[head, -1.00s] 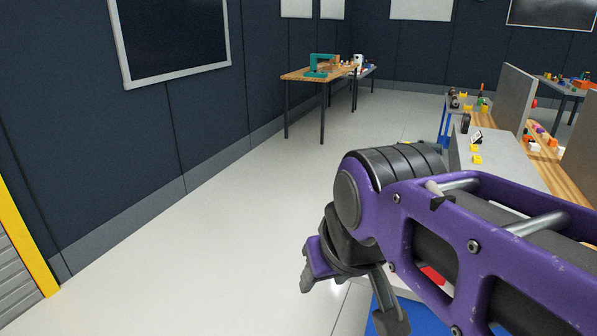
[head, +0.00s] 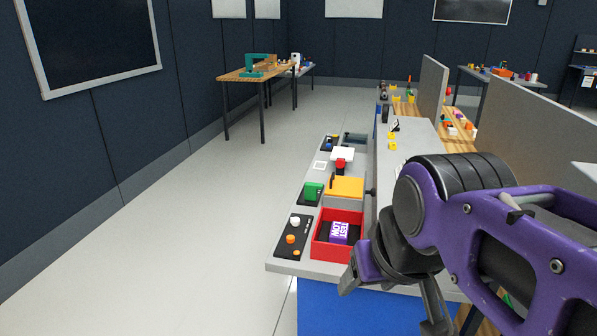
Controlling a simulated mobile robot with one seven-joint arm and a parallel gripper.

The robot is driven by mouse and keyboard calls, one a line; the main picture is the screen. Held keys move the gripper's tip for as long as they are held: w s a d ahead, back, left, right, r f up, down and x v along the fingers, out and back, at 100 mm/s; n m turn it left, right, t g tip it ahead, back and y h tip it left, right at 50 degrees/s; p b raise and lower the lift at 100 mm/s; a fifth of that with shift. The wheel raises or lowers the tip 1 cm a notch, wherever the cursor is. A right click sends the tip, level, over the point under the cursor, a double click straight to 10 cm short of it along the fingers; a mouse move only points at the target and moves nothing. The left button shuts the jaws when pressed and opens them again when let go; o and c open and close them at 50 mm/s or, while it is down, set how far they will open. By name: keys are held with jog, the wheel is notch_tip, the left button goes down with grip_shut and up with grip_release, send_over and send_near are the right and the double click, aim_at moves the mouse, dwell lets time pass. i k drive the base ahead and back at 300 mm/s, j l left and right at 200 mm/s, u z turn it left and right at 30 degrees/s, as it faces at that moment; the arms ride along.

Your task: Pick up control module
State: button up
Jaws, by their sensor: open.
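I cannot tell for sure which thing is the control module. A purple block with white lettering (head: 339,231) lies in a red open tray (head: 321,254) at the near end of a grey bench. A black panel with white and orange knobs (head: 291,237) lies just left of that tray. My gripper (head: 393,298) is open and empty, its fingers pointing down. It is at the near right of the red tray, apart from the block in the picture. My purple arm hides the bench's near right part.
Behind the tray are a yellow-orange box (head: 345,187), a green block (head: 312,191) and a white plate on a red part (head: 342,155). A grey partition (head: 432,90) stands beyond. A wooden table (head: 244,75) stands far back. The floor at left is clear.

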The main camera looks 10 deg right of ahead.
aim_at(338, 231)
jog(key=k+l+z, duration=0.2)
jog(key=k+l, duration=0.15)
jog(key=l, duration=0.2)
jog(key=k, duration=0.45)
jog(key=i+j+z, duration=0.55)
jog(key=j, duration=0.25)
jog(key=i+j+z, duration=0.1)
jog(key=j+z, duration=0.15)
jog(key=j, duration=0.15)
jog(key=i+j+z, duration=0.1)
jog(key=j+z, duration=0.15)
jog(key=j, duration=0.25)
jog(key=i+j+z, duration=0.1)
jog(key=j+z, duration=0.15)
jog(key=j, duration=0.25)
jog(key=j+z, duration=0.3)
jog(key=j, duration=0.25)
jog(key=j+z, duration=0.15)
jog(key=j, duration=0.4)
jog(key=k, duration=0.05)
